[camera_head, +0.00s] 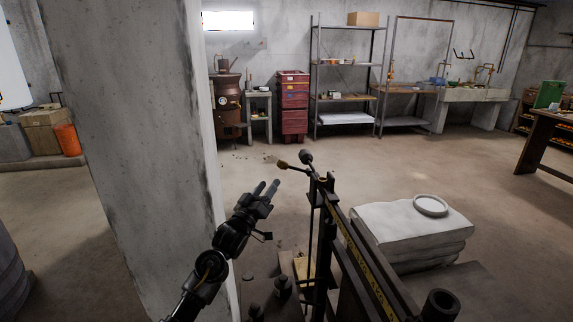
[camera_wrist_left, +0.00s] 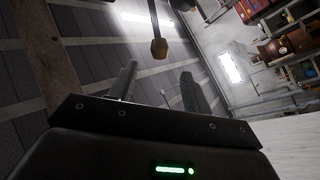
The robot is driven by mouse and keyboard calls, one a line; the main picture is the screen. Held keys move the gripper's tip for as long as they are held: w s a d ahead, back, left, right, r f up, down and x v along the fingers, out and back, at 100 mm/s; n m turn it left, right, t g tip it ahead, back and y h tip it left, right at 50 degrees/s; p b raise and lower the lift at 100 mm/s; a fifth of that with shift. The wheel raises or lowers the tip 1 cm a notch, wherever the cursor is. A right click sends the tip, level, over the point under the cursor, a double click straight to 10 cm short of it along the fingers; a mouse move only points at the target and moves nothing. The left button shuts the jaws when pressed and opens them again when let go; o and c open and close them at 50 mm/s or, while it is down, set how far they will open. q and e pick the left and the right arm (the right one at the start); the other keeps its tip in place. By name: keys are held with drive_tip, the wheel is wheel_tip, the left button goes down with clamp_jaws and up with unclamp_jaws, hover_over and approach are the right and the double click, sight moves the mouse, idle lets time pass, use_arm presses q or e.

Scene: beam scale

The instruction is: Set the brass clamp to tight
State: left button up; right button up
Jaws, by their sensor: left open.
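A small brass-coloured knob (camera_head: 283,164), which looks like the brass clamp's end, sits on a short dark arm at the top of the beam scale's upright (camera_head: 322,210). In the left wrist view the brass knob (camera_wrist_left: 159,48) hangs on a thin rod, beyond the fingertips and roughly centred between them. My left gripper (camera_head: 268,187) is open and empty, just below and left of the knob, apart from it. It also shows in the left wrist view (camera_wrist_left: 159,78). Whether the clamp is loose or tight cannot be told. My right gripper is not in view.
The scale's long beam (camera_head: 365,255) with yellow markings runs toward the lower right. A dark round knob (camera_head: 306,156) is close beside the brass one. A concrete pillar (camera_head: 140,150) stands left of my left arm. Stacked white sacks (camera_head: 400,235) carry a round dish (camera_head: 430,205).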

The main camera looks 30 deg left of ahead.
sight(282, 165)
use_arm(q)
drive_tip(key=p+x, duration=0.1)
drive_tip(key=x, duration=0.9)
drive_tip(key=shift+w+p, duration=0.25)
drive_tip(key=shift+p, duration=0.15)
drive_tip(key=shift+r, duration=0.1)
clamp_jaws()
